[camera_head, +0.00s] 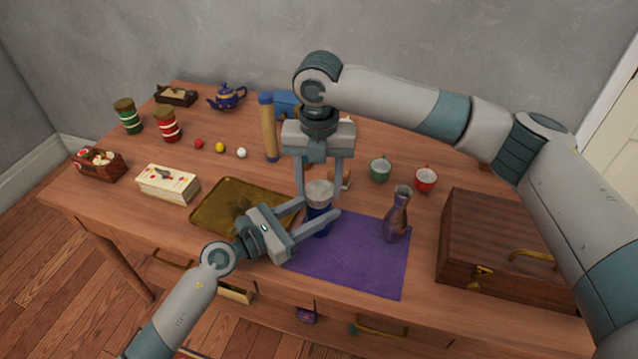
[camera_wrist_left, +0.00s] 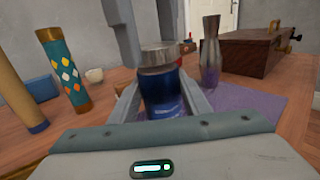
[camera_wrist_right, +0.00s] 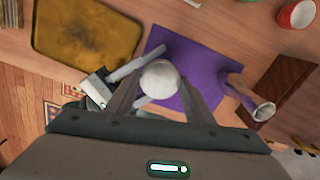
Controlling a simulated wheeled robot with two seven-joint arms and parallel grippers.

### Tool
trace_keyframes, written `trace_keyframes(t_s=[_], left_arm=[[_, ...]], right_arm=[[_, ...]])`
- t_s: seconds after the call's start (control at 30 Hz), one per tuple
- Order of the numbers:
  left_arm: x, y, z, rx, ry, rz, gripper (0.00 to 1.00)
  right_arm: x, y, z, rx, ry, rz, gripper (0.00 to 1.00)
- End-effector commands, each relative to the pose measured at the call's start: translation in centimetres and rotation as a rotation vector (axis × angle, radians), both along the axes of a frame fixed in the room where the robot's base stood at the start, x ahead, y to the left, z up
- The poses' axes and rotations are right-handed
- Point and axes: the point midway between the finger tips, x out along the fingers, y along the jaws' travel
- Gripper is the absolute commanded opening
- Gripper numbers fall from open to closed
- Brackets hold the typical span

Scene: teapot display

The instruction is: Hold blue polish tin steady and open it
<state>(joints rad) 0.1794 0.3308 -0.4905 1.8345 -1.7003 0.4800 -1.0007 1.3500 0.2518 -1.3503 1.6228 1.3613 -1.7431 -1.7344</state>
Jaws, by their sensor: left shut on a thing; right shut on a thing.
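The blue polish tin (camera_head: 319,218) with a silver-grey lid (camera_head: 320,189) stands upright at the left part of the purple cloth (camera_head: 350,262). My left gripper (camera_head: 318,216) comes in from the front left and is shut on the tin's blue body; the left wrist view shows the body (camera_wrist_left: 165,95) between its fingers. My right gripper (camera_head: 320,192) points down from above and is shut on the lid. In the right wrist view the round lid (camera_wrist_right: 160,80) sits between the fingertips. The lid appears seated on the body; I cannot see any gap.
A brass tray (camera_head: 215,215) lies to the left, partly under my left gripper. A wooden case (camera_head: 505,245) is at right, with green (camera_head: 380,169) and red (camera_head: 425,180) mugs behind. The cloth's front is clear.

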Motion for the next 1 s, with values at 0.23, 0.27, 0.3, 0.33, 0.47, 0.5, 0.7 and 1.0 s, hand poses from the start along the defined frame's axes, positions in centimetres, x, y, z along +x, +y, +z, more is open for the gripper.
trace_keyframes(t_s=[0.23, 0.27, 0.3, 0.33, 0.47, 0.5, 0.7, 1.0], left_arm=[[0.0, 0.0, 0.0, 0.0, 0.0, 0.0, 0.0], [0.0, 0.0, 0.0, 0.0, 0.0, 0.0, 0.0], [0.0, 0.0, 0.0, 0.0, 0.0, 0.0, 0.0], [0.0, 0.0, 0.0, 0.0, 0.0, 0.0, 0.0], [0.0, 0.0, 0.0, 0.0, 0.0, 0.0, 0.0], [0.0, 0.0, 0.0, 0.0, 0.0, 0.0, 0.0], [0.0, 0.0, 0.0, 0.0, 0.0, 0.0, 0.0], [0.0, 0.0, 0.0, 0.0, 0.0, 0.0, 0.65]], right_arm=[[0.0, 0.0, 1.7, 0.0, -0.002, 0.0, 0.21], [0.0, 0.0, 2.0, 0.001, -0.002, 0.0, 0.21], [0.1, 0.0, 2.5, 0.001, -0.002, 0.0, 0.21], [0.0, 0.0, 2.8, 0.002, -0.002, 0.0, 0.21], [0.0, 0.0, 3.8, 0.0, -0.001, 0.0, 0.21], [0.0, 0.0, 3.9, 0.0, 0.0, 0.0, 0.21], [0.0, 0.0, 4.0, 0.0, 0.0, 0.0, 0.21], [0.0, 0.0, 4.0, 0.0, 0.0, 0.0, 0.21]])
